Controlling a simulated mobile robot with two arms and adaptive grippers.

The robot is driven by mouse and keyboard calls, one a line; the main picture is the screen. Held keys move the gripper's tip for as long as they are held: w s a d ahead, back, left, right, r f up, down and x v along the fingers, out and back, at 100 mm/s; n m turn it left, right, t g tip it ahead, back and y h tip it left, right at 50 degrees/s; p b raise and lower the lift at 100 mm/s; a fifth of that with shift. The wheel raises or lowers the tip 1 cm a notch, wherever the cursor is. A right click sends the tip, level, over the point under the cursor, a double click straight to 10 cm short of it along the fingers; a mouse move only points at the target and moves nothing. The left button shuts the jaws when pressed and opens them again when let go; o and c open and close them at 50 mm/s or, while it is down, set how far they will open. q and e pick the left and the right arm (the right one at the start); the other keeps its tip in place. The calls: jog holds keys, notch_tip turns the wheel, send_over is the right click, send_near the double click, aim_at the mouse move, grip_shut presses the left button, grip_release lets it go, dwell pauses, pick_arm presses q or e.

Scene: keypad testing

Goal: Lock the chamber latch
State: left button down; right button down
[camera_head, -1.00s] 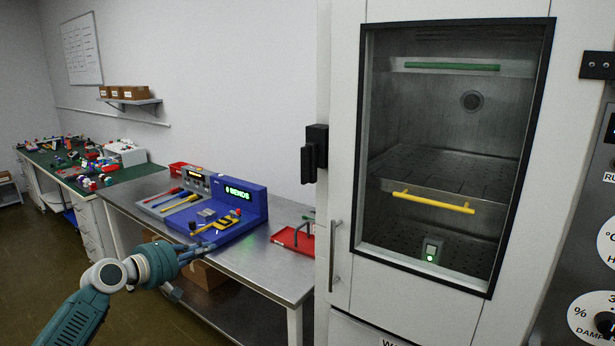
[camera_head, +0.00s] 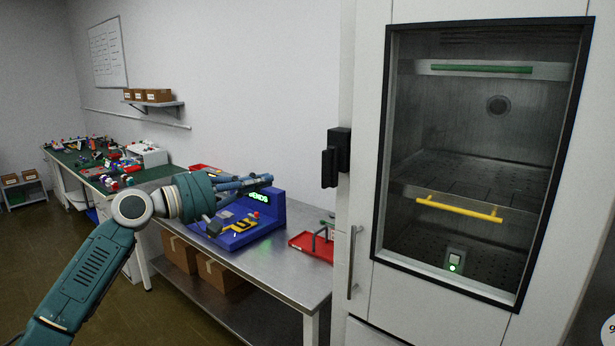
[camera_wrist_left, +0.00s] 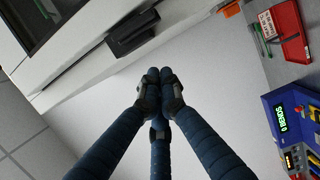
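The chamber (camera_head: 365,230) is a tall white cabinet with a closed, black-framed glass door. The latch (camera_head: 336,157) is a black block with a handle-like part on the cabinet's left edge; it also shows in the left wrist view (camera_wrist_left: 132,32) at the top. I cannot tell its locked state. My left gripper (camera_head: 266,179) is raised in front of the blue keypad unit, fingers pointing right, apart from the latch. In the left wrist view the fingertips (camera_wrist_left: 160,77) meet with nothing seen between them. The right gripper is out of view.
A steel table (camera_head: 285,270) carries the blue keypad unit (camera_head: 278,213) and a red tray (camera_head: 315,245). A vertical door handle (camera_head: 353,262) projects from the cabinet. Inside the chamber are a yellow bar (camera_head: 460,208) and a green-lit device (camera_head: 455,260). Space between gripper and latch looks clear.

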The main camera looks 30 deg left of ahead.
aim_at(329, 168)
pick_arm(q)
jog(key=w+d+p, duration=0.7)
jog(key=w, duration=0.1)
jog(key=shift+w, duration=0.25)
jog(key=shift+a, duration=0.1)
jog(key=shift+w, duration=0.1)
dwell(0.3)
